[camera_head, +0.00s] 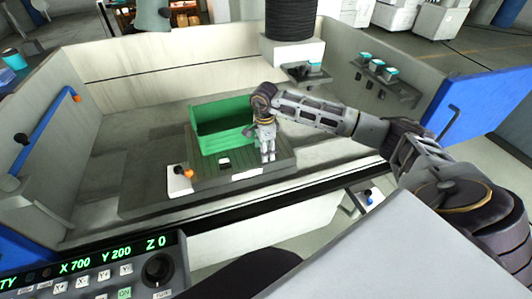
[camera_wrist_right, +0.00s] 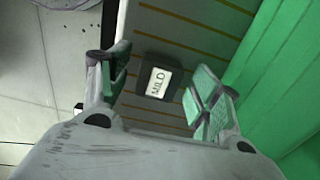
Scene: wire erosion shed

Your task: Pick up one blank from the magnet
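The magnet (camera_head: 286,168) is a dark slatted plate in the machine's tank; its striped top also shows in the right wrist view (camera_wrist_right: 190,30). One blank (camera_head: 224,162), a small dark block with a white face, rests on it. In the right wrist view the blank (camera_wrist_right: 152,68) is dark with a white label reading "MILD". My right gripper (camera_head: 267,157) points down over the magnet, right of the blank in the head view. Its fingers (camera_wrist_right: 160,90) are open, with the blank seen between them and nothing gripped. My left gripper is not in view.
A green open bin (camera_head: 222,128) stands at the back of the magnet, close to my right gripper. An orange-knobbed lever (camera_head: 188,173) is at the magnet's left end. Several turquoise-topped pieces (camera_head: 391,72) sit on the right ledge. Tank walls surround the area.

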